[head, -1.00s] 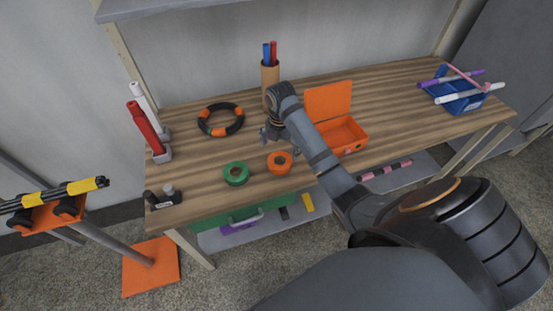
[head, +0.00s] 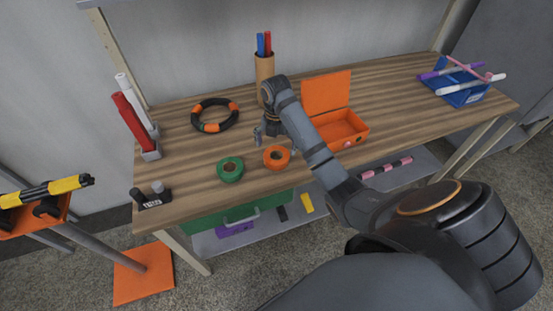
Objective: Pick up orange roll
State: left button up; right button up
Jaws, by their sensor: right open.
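The orange roll (head: 277,157), a ring of tape, lies flat on the wooden workbench near its front edge. A green roll (head: 230,169) lies just left of it. My right gripper (head: 272,138) is over the bench just behind the orange roll, pointing down. Its fingers are apart, with nothing seen between them. I cannot tell its exact height over the bench. My left gripper is not in view.
An open orange box (head: 345,131) stands right of my right gripper. A cardboard tube with markers (head: 265,78) and a black-and-orange ring (head: 214,115) are behind. A blue bin (head: 462,93) is at far right. Red and white cylinders (head: 131,120) stand left.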

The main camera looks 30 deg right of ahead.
aim_at(276, 155)
notch_tip(276, 155, down, 5)
jog(key=b, duration=0.3)
jog(key=shift+w+d+r, duration=0.15)
jog(key=shift+r, duration=0.05)
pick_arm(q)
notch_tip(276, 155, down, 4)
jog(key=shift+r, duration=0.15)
pick_arm(e)
jog(key=shift+r, duration=0.1)
jog(key=shift+c, duration=0.5)
jog(key=c, duration=1.1)
jog(key=shift+o, duration=0.2)
jog(key=shift+r, duration=0.1)
jog(key=r+p, duration=0.4)
jog(key=shift+s+r+p, duration=0.25)
jog(key=shift+r+p, duration=0.05)
pick_arm(q)
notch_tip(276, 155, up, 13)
jog(key=p, duration=0.8)
jog(key=shift+p, duration=0.35)
pick_arm(e)
jog(key=s+a+r, duration=0.2)
jog(key=s+r, duration=0.6)
jog(key=s, duration=0.5)
jog(key=shift+s+r, duration=0.15)
jog(key=shift+r, duration=0.05)
